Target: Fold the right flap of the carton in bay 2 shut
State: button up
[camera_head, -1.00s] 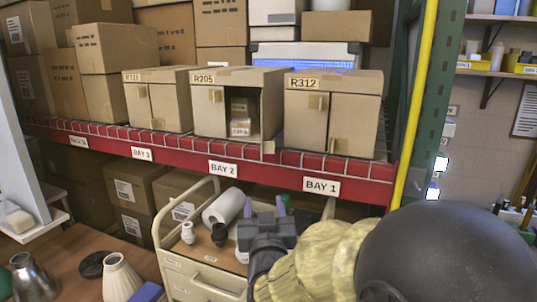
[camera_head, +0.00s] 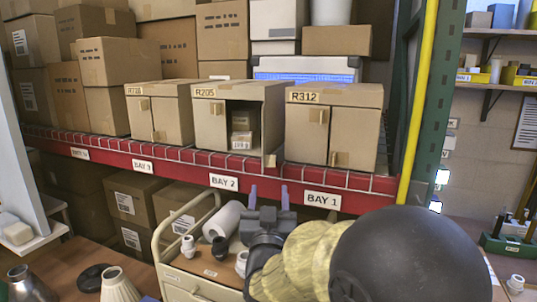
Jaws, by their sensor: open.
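The carton in bay 2, marked R205 (camera_head: 208,92), stands on the red-edged shelf between two other cartons. Its left flap (camera_head: 208,125) is shut across the front. Its right flap (camera_head: 273,130) stands open, swung outward and seen nearly edge-on, with a small tab at its lower edge.
Carton R312 (camera_head: 333,130) stands close on the right, and another shut carton (camera_head: 160,112) on the left. The red shelf edge (camera_head: 180,168) runs below them. A cream cart (camera_head: 190,285) with a white roll (camera_head: 223,220) and small fittings stands below. A yellow post (camera_head: 418,100) rises at right.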

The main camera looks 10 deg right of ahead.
aim_at(269, 157)
jog(key=p+x, duration=0.3)
jog(key=x, duration=1)
jog(key=shift+r+p, duration=0.15)
jog(key=shift+p, duration=0.25)
jog(key=shift+a, duration=0.1)
grip_shut()
